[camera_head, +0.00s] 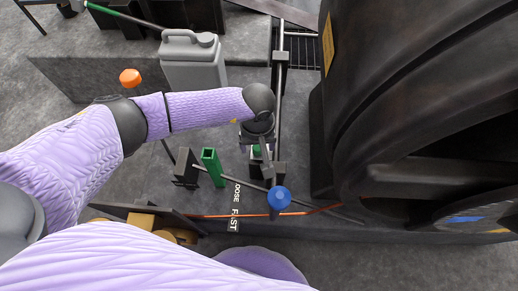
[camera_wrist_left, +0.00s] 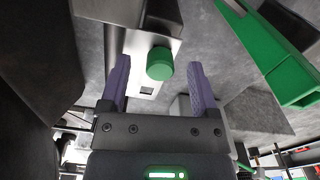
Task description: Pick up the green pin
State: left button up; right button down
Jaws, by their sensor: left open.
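The green pin (camera_wrist_left: 159,64) is a short round green knob on a grey metal block. In the left wrist view it shows between the two purple fingers of my left gripper (camera_wrist_left: 159,72), with a gap on each side. In the head view a small part of the green pin (camera_head: 257,151) shows just under my left gripper (camera_head: 257,158), which is open and points down. The gripper's wrist and fingers hide part of the pin and its block. My right gripper is not in view.
A green square tube (camera_head: 212,166) stands just left of the gripper. A blue knob (camera_head: 279,197) stands in front, near a "LOOSE FAST" label (camera_head: 236,207). A large dark wheel (camera_head: 420,100) fills the right. A grey jerrycan (camera_head: 192,60) and an orange knob (camera_head: 130,78) are behind.

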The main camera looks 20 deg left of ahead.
pick_arm(q)
jog(key=shift+r, duration=0.2)
jog(key=shift+c, duration=0.8)
grip_shut()
